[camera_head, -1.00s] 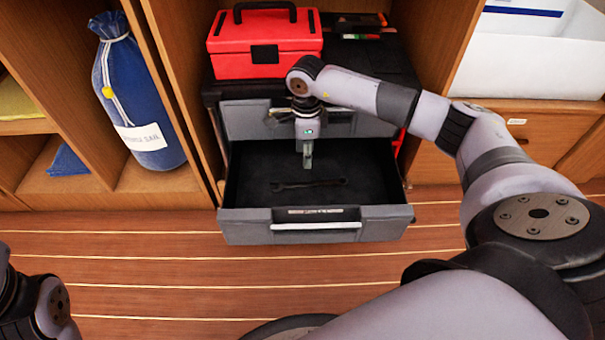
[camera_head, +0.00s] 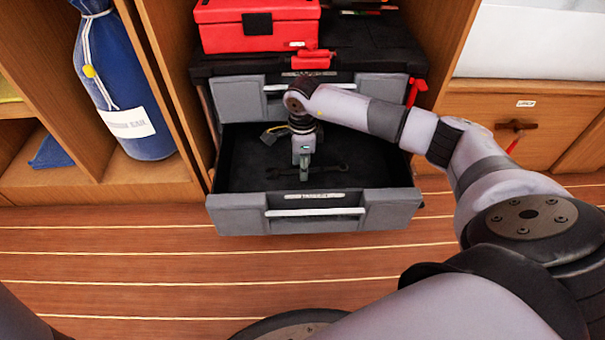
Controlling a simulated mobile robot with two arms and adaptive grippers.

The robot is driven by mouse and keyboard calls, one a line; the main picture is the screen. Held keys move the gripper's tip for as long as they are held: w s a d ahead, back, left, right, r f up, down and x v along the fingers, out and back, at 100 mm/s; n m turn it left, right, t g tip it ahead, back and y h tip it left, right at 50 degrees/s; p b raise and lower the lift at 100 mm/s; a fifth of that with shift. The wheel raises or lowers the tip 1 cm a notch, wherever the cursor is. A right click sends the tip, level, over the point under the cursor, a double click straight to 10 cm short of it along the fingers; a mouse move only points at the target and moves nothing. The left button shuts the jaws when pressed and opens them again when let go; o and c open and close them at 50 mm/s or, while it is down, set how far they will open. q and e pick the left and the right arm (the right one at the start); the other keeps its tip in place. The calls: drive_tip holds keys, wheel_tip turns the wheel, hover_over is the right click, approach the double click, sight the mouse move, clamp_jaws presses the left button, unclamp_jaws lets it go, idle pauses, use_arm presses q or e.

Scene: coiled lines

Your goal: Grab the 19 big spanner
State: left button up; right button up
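A dark spanner (camera_head: 331,168) lies in the open lower drawer (camera_head: 240,180) of the grey and black tool cabinet. Its size marking cannot be read. My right gripper (camera_head: 304,176) points down into the drawer, with its fingertips at the spanner's middle-left part. The fingers look close together, but whether they touch or grip the spanner cannot be told. My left gripper is out of view; only a bit of my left arm shows at the lower left corner.
The shut upper drawer (camera_head: 379,97) is just behind my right wrist. A red toolbox (camera_head: 222,32) stands on the cabinet. A blue sail bag (camera_head: 121,80) stands in the left compartment. A white box (camera_head: 530,45) is at the right. The wooden floor (camera_head: 150,265) in front is clear.

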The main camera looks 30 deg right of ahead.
drive_tip(key=shift+f, duration=0.15)
drive_tip(key=shift+c, duration=0.2)
clamp_jaws()
idle(0.5)
